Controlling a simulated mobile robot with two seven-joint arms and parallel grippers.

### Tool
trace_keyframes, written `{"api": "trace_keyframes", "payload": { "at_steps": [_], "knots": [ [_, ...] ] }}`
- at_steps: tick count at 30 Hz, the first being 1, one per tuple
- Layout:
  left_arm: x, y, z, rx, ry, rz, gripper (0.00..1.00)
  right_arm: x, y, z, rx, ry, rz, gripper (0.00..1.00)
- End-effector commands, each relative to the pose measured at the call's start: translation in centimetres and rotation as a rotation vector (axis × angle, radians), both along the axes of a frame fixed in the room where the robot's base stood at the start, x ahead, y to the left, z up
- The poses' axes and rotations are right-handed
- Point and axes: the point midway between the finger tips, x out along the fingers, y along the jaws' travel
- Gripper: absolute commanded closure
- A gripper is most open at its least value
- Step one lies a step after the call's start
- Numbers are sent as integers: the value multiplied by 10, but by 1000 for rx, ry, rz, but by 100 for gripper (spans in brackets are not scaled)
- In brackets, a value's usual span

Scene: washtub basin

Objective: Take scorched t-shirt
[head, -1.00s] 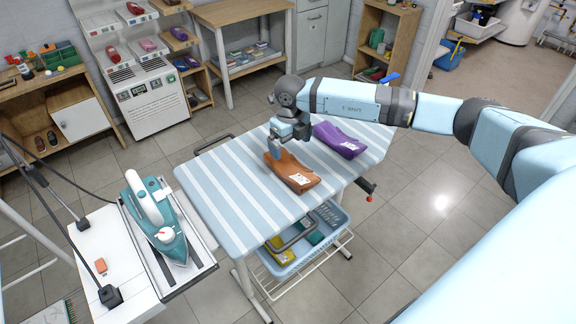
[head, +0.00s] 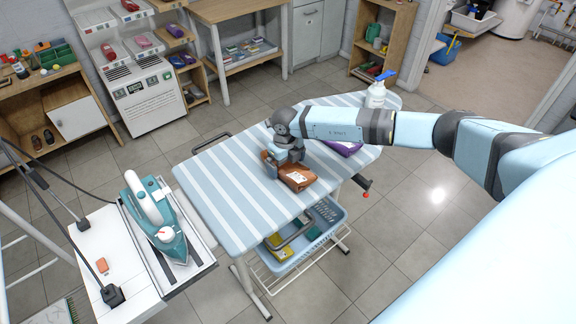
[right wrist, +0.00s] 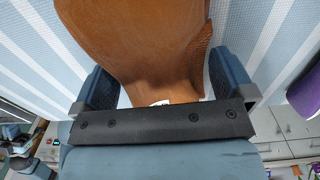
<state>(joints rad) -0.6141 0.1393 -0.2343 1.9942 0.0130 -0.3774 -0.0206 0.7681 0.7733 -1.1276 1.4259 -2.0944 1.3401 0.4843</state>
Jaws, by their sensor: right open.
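A folded orange-brown t-shirt (head: 298,178) with a small white mark lies on the blue-and-white striped ironing board (head: 225,200). My right gripper (head: 283,168) is over its left part, jaws open. In the right wrist view the brown cloth (right wrist: 140,45) lies between the two spread fingers of the right gripper (right wrist: 155,90). I cannot tell whether the fingers touch it. A folded purple garment (head: 343,147) lies behind it on the board, partly hidden by my right arm; its edge also shows in the right wrist view (right wrist: 306,92). My left gripper is not in view.
A teal iron (head: 160,225) rests on a stand at the left, with cables nearby. A white spray bottle (head: 376,95) stands at the board's far end. The board's near left part is clear.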

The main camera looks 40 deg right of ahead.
Motion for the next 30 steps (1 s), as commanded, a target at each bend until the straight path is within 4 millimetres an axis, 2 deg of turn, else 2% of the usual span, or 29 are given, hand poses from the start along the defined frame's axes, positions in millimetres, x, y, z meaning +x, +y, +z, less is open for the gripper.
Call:
{"api": "trace_keyframes", "payload": {
  "at_steps": [1, 5, 6, 14, 20, 25, 30],
  "knots": [
    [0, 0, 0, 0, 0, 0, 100, 0, 0, 0, 0, 0, 0, 7],
    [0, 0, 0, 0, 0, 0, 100, 0, 0, 0, 0, 0, 0, 37],
    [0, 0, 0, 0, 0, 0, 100, 0, 0, 0, 0, 0, 0, 38],
    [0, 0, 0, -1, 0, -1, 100, 0, 0, 2, 0, -1, 0, 38],
    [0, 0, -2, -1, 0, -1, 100, 1, -1, 16, 0, -2, 0, 38],
    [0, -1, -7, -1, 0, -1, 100, 1, -1, 47, 1, -5, -1, 38],
    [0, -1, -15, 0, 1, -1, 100, 1, -1, 97, 1, -7, 0, 38]
  ]
}}
